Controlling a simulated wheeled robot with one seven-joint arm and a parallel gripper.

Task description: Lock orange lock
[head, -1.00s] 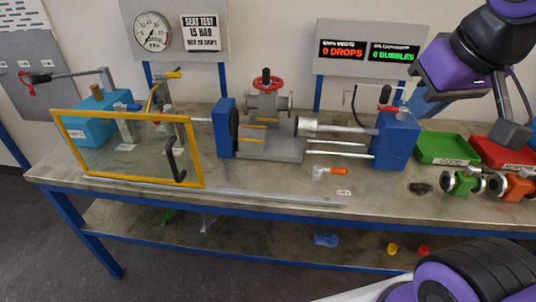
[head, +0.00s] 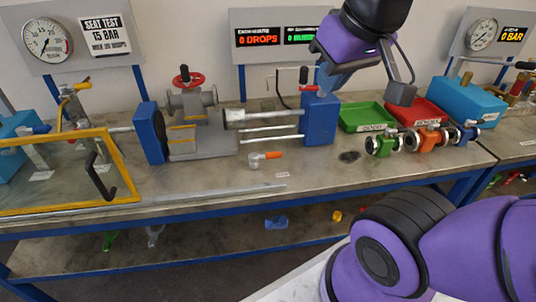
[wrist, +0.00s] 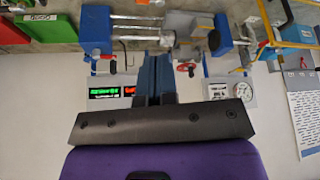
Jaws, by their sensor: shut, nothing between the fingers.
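A small silver fitting with an orange handle (head: 266,157) lies on the bench top in front of the clamping rig. An orange flanged valve (head: 427,138) stands in a row at the right between a green one (head: 383,145) and a blue one (head: 463,132). I cannot tell which orange thing is the lock. My gripper (head: 332,82) is in the air above and behind the rig's right blue block (head: 320,118), apart from both orange things. Its fingers (wrist: 155,78) are together and empty in the wrist view.
A red-wheeled valve (head: 190,105) sits in the rig. A yellow-framed clear guard (head: 60,175) stands at the left. Green (head: 366,117) and red trays (head: 417,112) and a blue box (head: 467,100) are at the right. The front bench top is mostly clear.

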